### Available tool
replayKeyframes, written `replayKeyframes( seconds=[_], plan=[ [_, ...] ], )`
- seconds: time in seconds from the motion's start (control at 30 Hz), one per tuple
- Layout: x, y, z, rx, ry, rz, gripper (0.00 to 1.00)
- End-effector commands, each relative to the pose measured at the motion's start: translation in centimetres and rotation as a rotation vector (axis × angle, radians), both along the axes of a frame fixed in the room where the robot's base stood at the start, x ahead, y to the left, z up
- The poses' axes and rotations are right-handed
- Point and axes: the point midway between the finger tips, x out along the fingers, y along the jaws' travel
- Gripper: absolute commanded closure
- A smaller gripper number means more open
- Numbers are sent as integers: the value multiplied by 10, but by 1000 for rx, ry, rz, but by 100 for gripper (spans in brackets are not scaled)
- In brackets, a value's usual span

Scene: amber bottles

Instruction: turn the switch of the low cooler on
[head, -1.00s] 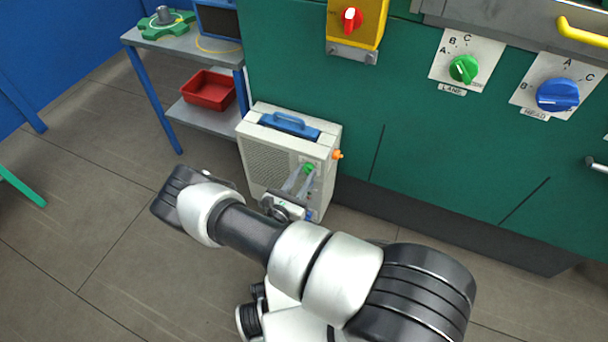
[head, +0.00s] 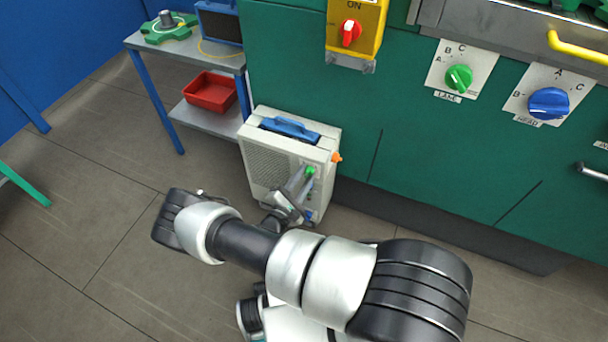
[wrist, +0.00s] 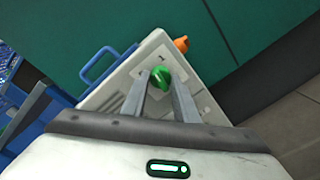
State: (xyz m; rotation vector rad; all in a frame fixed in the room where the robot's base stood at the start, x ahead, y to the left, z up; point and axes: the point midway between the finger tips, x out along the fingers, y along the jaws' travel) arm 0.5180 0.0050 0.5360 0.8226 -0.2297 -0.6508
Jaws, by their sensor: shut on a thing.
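The low cooler (head: 271,168) is a pale box with a blue top handle (head: 290,128), standing on the floor against the green cabinet. Its switch is a small green knob (head: 310,171) on the front panel, near the upper right. The knob also shows in the wrist view (wrist: 160,77), between my fingertips. My gripper (head: 303,176) reaches the cooler's front with its two grey fingers shut on the green knob. In the wrist view the gripper is rolled relative to the cooler, which appears tilted. The fingers partly hide the panel markings around the knob.
An orange part (head: 336,157) sticks out of the cooler's right side. A grey shelf table (head: 205,118) with a red bin (head: 210,91) stands at left. Above are a yellow box with a red knob (head: 349,32), a green dial (head: 459,78) and a blue dial (head: 548,103).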

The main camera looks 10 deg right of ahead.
Motion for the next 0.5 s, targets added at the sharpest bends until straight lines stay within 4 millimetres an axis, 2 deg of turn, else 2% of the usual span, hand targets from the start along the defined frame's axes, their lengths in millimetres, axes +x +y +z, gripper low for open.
replayKeyframes(
  seconds=[0.5],
  plan=[
    [-1,0,2,362,-259,1,96]
  ],
)
